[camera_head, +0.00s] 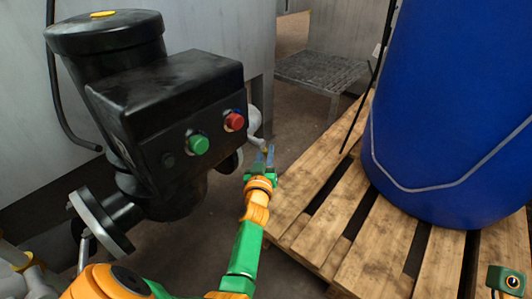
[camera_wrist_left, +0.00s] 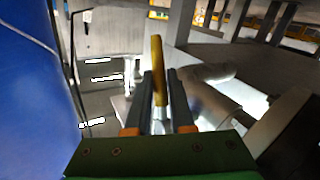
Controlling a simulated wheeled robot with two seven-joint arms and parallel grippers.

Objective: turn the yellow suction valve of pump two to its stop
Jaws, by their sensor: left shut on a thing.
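The yellow valve handle (camera_wrist_left: 157,62) is a narrow upright lever in the left wrist view, with its lower part between my fingers. My left gripper (camera_wrist_left: 159,88) is shut on it. In the head view the same left gripper (camera_head: 266,154) reaches in beside the black pump motor (camera_head: 170,85), just below a pale pipe fitting (camera_head: 253,122). The handle is mostly hidden there by the fingers. Pale pipework (camera_wrist_left: 215,75) lies right of the handle in the left wrist view. My right gripper's fingers do not show.
The motor box carries a green button (camera_head: 198,145) and a red button (camera_head: 234,121). A blue drum (camera_head: 450,110) stands on a wooden pallet (camera_head: 330,225) at the right. A flange (camera_head: 100,222) is at the lower left. A grated metal step (camera_head: 318,70) stands behind.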

